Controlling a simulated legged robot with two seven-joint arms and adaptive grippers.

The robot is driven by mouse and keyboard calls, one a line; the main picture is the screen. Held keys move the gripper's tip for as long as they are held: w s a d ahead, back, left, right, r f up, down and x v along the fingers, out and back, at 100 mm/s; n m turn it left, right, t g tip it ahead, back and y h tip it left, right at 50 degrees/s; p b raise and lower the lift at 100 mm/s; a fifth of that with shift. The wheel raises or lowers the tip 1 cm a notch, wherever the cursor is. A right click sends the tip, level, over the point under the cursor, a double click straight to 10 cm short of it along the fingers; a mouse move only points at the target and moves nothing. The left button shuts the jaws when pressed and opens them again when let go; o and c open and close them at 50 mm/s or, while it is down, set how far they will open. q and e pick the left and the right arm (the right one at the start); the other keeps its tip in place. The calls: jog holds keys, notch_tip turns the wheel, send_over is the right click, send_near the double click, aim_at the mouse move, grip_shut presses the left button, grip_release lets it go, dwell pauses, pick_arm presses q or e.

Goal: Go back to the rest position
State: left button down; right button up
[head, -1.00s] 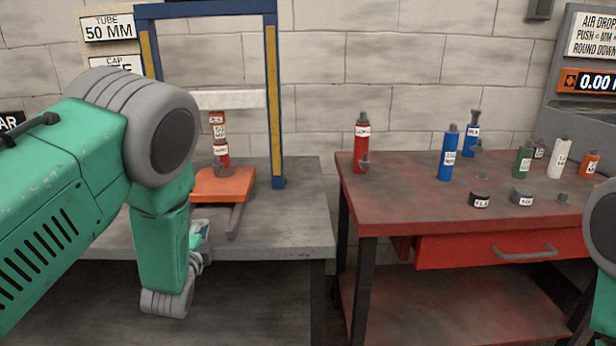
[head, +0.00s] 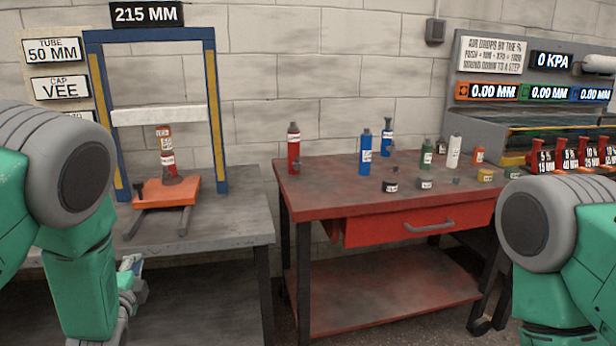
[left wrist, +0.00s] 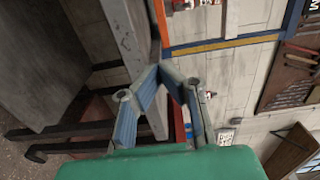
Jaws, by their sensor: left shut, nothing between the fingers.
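My left gripper (head: 131,268) shows partly in the head view, low in front of the grey bench's front edge, partly hidden behind my green left forearm. In the left wrist view the blue-padded fingers of the left gripper (left wrist: 166,70) come together at the tips with nothing between them. My right arm shows at the right edge of the head view; its gripper is out of sight. The blue frame press (head: 216,110) stands on the grey bench (head: 235,215), with a red labelled tube stack (head: 167,150) on its orange plate (head: 150,191).
A red bench (head: 330,198) to the right holds a red bottle (head: 293,150), a blue bottle (head: 366,155), other bottles and low caps. A gauge panel (head: 500,55) stands at the back right. A gap separates the two benches.

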pick_arm(q)
jog(key=s+d+f+n+g+h+p, duration=0.3)
jog(key=s+f+n+g, duration=0.45)
jog(key=s+f, duration=0.7)
jog(key=s+d+n+g+p, duration=0.1)
jog(key=s+d+n+g, duration=0.1)
jog(key=s, duration=0.7)
jog(key=s+d+f+n+g+p, duration=0.1)
jog(key=s+g, duration=0.3)
jog(key=s, duration=0.5)
jog(key=s+d+f+n+g+h+p, duration=0.1)
jog(key=s+d+n+g+p, duration=0.1)
jog(key=s, duration=0.7)
jog(key=shift+s+d+f+n+g, duration=0.3)
jog(key=shift+d+n+g, duration=0.35)
jog(key=shift+d+n, duration=0.4)
